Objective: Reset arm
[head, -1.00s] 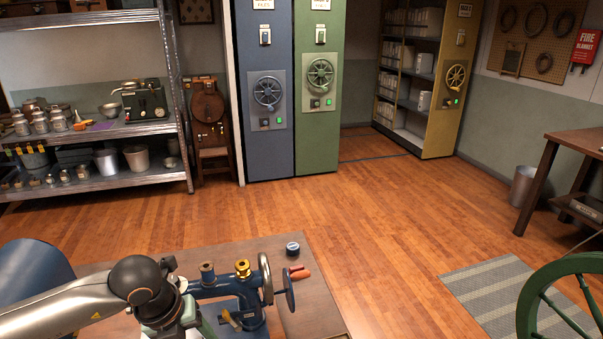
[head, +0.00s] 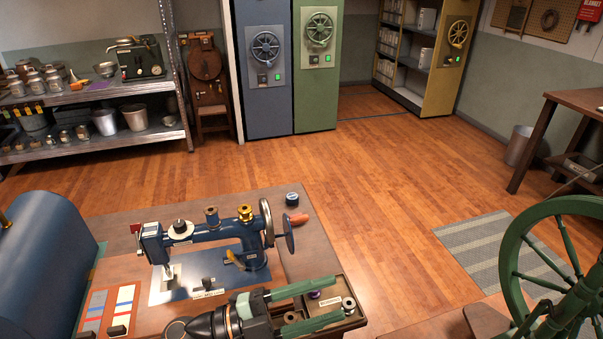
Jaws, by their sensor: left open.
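My left gripper (head: 338,298) comes in at the bottom middle of the head view, its dark body low and its two green fingers pointing right. The fingers are spread apart, with no object seen held between them. They are over or in front of a small wooden compartment tray (head: 362,318) at the table's right front; I cannot tell whether they touch it. A purple item and small spools show in the tray near the fingers. My right gripper is out of view.
A blue sewing machine (head: 222,236) stands on the wooden table (head: 120,228) just behind the gripper. A large blue rounded object (head: 45,262) is at left. A green spoked wheel (head: 512,262) stands at right. Open wooden floor (head: 370,190) lies beyond the table.

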